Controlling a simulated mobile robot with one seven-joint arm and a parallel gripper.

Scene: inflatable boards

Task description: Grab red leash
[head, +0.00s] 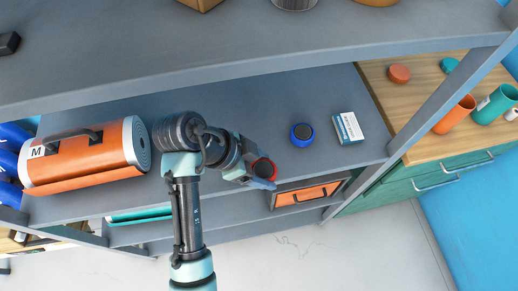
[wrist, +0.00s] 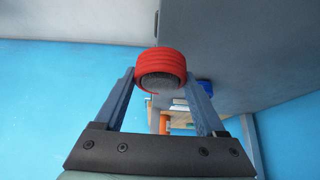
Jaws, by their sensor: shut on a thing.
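The red leash (wrist: 160,62) is a coiled red ring around a grey core. In the wrist view it sits between the fingertips of my gripper (wrist: 160,78), which is shut on it. In the head view the red leash (head: 264,169) shows at the end of my arm, near the front edge of the grey shelf (head: 340,95). My gripper (head: 262,178) is partly hidden there by my own wrist. I cannot tell from these views whether the leash touches the shelf.
A blue coil (head: 302,134) and a white-and-teal box (head: 347,128) stand right of my gripper on the shelf. An orange rolled board (head: 85,160) marked M lies at the left. An upper shelf (head: 240,45) overhangs behind.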

